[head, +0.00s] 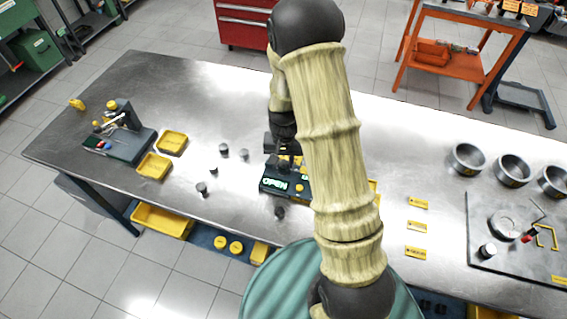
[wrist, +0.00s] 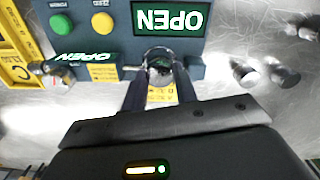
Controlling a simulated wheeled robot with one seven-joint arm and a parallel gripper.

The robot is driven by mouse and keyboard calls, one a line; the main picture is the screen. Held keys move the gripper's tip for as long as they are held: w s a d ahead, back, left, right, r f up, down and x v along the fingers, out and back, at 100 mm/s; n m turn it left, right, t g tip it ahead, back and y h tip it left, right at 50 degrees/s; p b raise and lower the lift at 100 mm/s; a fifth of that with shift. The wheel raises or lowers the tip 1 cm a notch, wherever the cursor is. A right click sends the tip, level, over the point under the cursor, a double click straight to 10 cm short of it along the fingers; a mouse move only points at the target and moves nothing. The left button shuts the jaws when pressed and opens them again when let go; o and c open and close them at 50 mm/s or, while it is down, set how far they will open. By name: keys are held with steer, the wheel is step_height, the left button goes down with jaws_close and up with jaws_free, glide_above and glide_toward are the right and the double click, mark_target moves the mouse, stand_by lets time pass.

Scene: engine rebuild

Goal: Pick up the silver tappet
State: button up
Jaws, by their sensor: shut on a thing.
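A silver tappet (wrist: 160,62) sits between the two fingertips of my gripper (wrist: 158,80) in the wrist view, at the edge of a dark blue tester (wrist: 120,45). The fingers are shut on it from both sides and hide part of it. I cannot tell whether it still touches the tester. The tester's green display reads OPEN, upside down. In the head view my gripper (head: 284,150) is over the tester (head: 272,188), mostly hidden by the arm. Several other small metal cylinders, such as this one (head: 224,150), stand on the table to the left.
The steel table (head: 120,75) has yellow bins (head: 154,166) and a small dark fixture (head: 118,140) at left. At right are yellow labels (head: 417,227), metal rings (head: 467,160) and a grey plate (head: 500,255) with parts. Two loose cylinders (wrist: 285,77) lie right of the tester in the wrist view.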

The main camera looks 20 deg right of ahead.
mark_target(283, 163)
step_height(283, 163, up, 9)
steer(key=b, duration=0.1)
steer(key=shift+a+f, duration=0.1)
steer(key=shift+a, duration=0.05)
stand_by(0.7)
